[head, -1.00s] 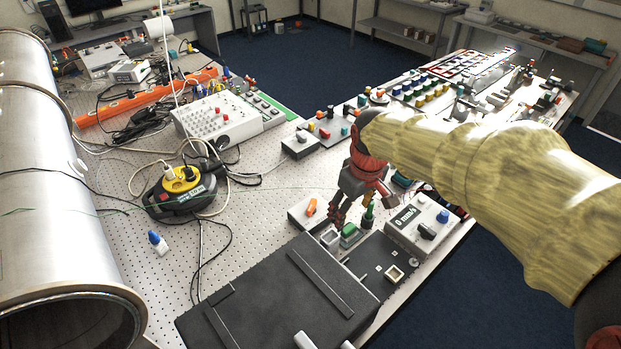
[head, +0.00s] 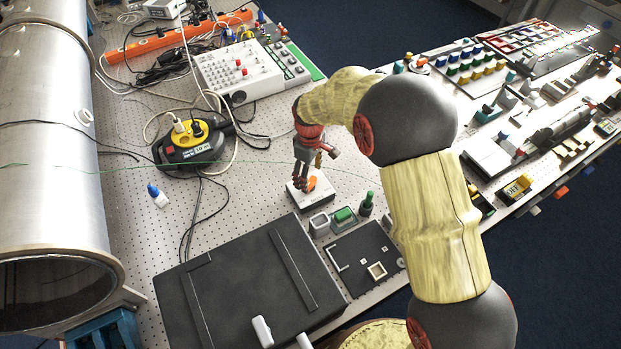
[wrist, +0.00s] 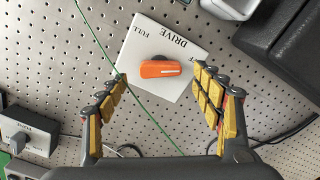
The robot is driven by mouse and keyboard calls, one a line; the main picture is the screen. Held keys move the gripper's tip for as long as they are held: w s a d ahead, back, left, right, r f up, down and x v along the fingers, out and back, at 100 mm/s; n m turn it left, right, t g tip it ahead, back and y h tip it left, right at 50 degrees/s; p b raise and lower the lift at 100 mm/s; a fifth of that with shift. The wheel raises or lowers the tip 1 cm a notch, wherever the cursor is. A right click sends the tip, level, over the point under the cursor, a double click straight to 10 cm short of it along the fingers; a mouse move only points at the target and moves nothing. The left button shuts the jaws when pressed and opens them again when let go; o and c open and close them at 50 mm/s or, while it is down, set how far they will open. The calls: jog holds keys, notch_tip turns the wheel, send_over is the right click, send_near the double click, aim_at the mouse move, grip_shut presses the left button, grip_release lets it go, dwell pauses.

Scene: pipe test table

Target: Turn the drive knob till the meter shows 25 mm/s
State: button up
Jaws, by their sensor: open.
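The drive knob (wrist: 160,68) is orange with a white line, on a white plate (wrist: 140,40) marked DRIVE and FULL, with a partly covered label at the right. Its white line points right in the wrist view. In the head view the knob (head: 311,182) sits on its white box (head: 318,195). My gripper (wrist: 158,84) is open, with its fingers apart on either side of the knob and nothing between them in its grip; contact cannot be told. In the head view my gripper (head: 302,182) is over the box. No speed meter shows clearly; my arm covers part of the table.
A green cable (wrist: 125,85) runs across the wrist view past the left finger. A black case (head: 240,290), a green block (head: 344,215) and a green-topped post (head: 367,203) stand nearby. A yellow-black cable reel (head: 190,145) is at the left. Perforated table (head: 250,190) is bare there.

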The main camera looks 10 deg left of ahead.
aim_at(310, 182)
jog(key=shift+f, duration=1.7)
jog(key=shift+c, duration=0.5)
jog(key=c, duration=1.1)
jog(key=shift+o, duration=0.2)
